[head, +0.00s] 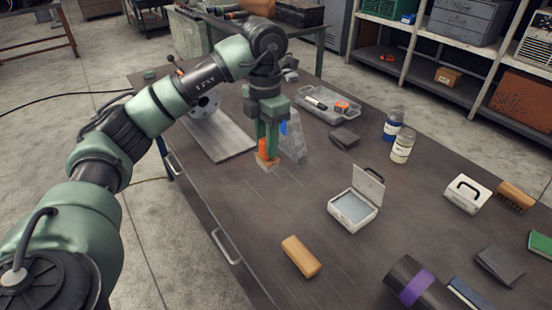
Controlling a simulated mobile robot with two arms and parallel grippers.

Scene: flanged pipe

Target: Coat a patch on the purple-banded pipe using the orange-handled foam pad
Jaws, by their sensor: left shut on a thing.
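My left gripper (268,137) is shut on the orange handle of the foam pad (267,161). It points down, with the tan pad below the fingers, over the middle-left of the table; I cannot tell whether the pad touches the tabletop. The purple-banded pipe (400,275) is dark and lies at the lower right, partly cut off by the bottom edge, with its purple band (416,288) showing. A small white box (352,219) with a raised lid and a pale grey inside stands open between pad and pipe. My right gripper is out of view.
A tan block (300,256) lies near the front edge. A clear tray (328,107) with tools, a dark pad (344,137) and two bottles (402,148) stand farther back. A white handled case (467,193) and a brush (515,197) are at right. A grey board (222,139) lies behind my arm.

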